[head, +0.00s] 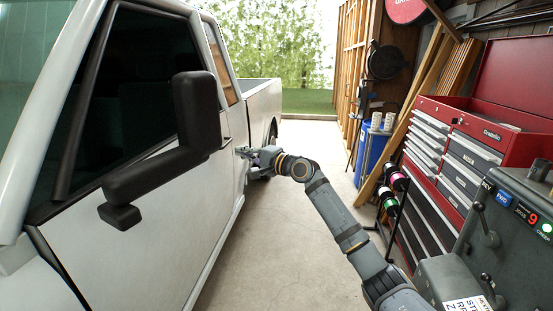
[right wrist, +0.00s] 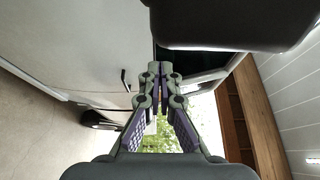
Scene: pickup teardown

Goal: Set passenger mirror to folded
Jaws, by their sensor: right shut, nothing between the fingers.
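The passenger mirror (head: 196,112) is black and stands out from the white pickup's (head: 160,210) door on a thick black arm (head: 150,172). In the right wrist view the dark mirror housing (right wrist: 230,22) fills the top right. My right gripper (head: 243,152) is just past the mirror's right edge in the head view, near the truck's side. In the right wrist view the right gripper's fingertips (right wrist: 160,68) are together and empty, below the mirror housing in the picture. I cannot tell whether they touch the mirror. My left gripper is in neither view.
A red tool chest (head: 470,150) stands at the right, with a grey machine (head: 510,235) in front of it. A rack with spools (head: 395,180) and a blue bin (head: 372,150) stand along the right wall. The concrete floor (head: 280,250) beside the truck is clear.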

